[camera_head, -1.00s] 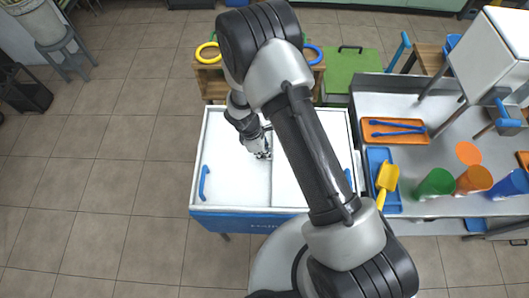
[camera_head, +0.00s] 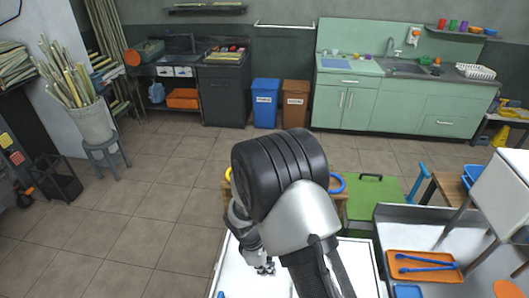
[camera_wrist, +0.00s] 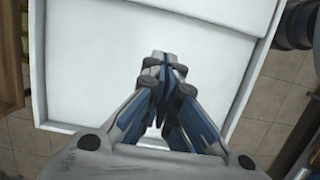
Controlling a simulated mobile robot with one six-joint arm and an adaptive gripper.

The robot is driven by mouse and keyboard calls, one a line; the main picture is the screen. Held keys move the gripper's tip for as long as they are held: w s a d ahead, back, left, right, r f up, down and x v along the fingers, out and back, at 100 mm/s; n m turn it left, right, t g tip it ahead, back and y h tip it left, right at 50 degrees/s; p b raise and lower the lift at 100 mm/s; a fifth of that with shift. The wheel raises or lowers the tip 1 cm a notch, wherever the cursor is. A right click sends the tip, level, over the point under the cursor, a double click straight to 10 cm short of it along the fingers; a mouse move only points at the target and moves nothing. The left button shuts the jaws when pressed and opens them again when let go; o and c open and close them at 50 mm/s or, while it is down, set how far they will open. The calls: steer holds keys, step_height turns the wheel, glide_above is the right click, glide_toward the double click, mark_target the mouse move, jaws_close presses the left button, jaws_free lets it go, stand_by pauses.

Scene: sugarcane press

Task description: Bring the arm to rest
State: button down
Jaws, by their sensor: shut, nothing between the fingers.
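My gripper (camera_wrist: 162,62) is shut and empty in the wrist view, its fingertips together above the white lid of a chest (camera_wrist: 90,70). In the head view my gripper (camera_head: 265,268) shows small, low in the picture, over the same white chest top (camera_head: 232,270). My arm stands in front of the chest and hides part of it. I cannot tell the exact height of the gripper above the lid.
At the right is a steel table (camera_head: 400,222) with an orange tray (camera_head: 425,265) holding blue tongs. A green box (camera_head: 372,200) stands behind the chest. Cane stalks stand in a bucket (camera_head: 92,124) on a stool at the left. The tiled floor at left is clear.

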steer(key=s+d+r+m+t+y+b, duration=0.15)
steer(key=d+r+m, duration=0.25)
steer(key=r, duration=0.7)
steer(key=s+d+r+m+t+b, duration=0.15)
steer(key=d+r+m, duration=0.25)
steer(key=r, duration=0.6)
steer(key=s+d+r+m+t+b, duration=0.1)
steer(key=s+r+m, duration=0.3)
steer(key=s, duration=0.4)
steer(key=s+d+r+m+t+y+b, duration=0.1)
steer(key=s+d+r+m, duration=0.2)
steer(key=s, duration=0.6)
steer(key=shift+d+r+m, duration=0.4)
steer(key=shift+r+m, duration=0.2)
steer(key=shift+m, duration=0.1)
steer(key=shift+s+d, duration=0.1)
